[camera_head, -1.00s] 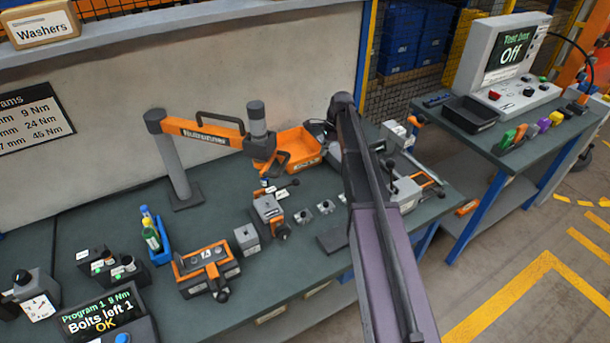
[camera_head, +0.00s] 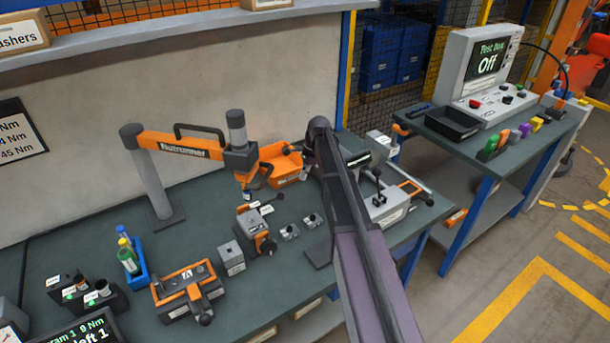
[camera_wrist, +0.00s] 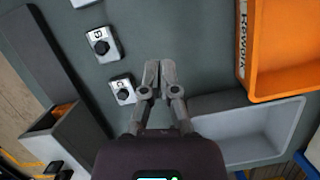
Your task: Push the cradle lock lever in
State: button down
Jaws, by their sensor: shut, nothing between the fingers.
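My gripper (camera_wrist: 159,76) shows in the wrist view with its two grey fingers together and empty, above the dark green bench top. In the head view my arm hides it. I cannot tell for sure which part is the cradle lock lever. Candidates in the head view are a black-knobbed lever (camera_head: 377,174) on the grey fixture (camera_head: 390,208) right of my arm, and a black-ended handle (camera_head: 204,317) on the orange and grey block (camera_head: 178,296) at the front left. No lever is recognisable in the wrist view.
The orange nutrunner arm (camera_head: 180,145) stands at the back. The orange Rework bin (camera_wrist: 285,88) and a grey tray (camera_wrist: 277,140) lie right of the fingers. Small bolt blocks (camera_wrist: 104,42) lie left. A test box (camera_head: 482,65) reads Off.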

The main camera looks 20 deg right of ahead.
aim_at(282, 194)
jog(key=shift+s+a+f+b, duration=0.15)
jog(key=shift+a+f+b, duration=1)
jog(key=shift+a+f, duration=0.15)
jog(key=shift+s+a+f+b, duration=0.15)
jog(key=shift+a+f+b, duration=0.95)
jog(key=shift+a+f, duration=0.2)
jog(key=shift+a, duration=0.1)
jog(key=shift+s+a, duration=0.3)
jog(key=shift+a, duration=0.45)
jog(key=shift+s+a, duration=0.25)
jog(key=shift+a, duration=0.45)
jog(key=shift+d+r, duration=0.1)
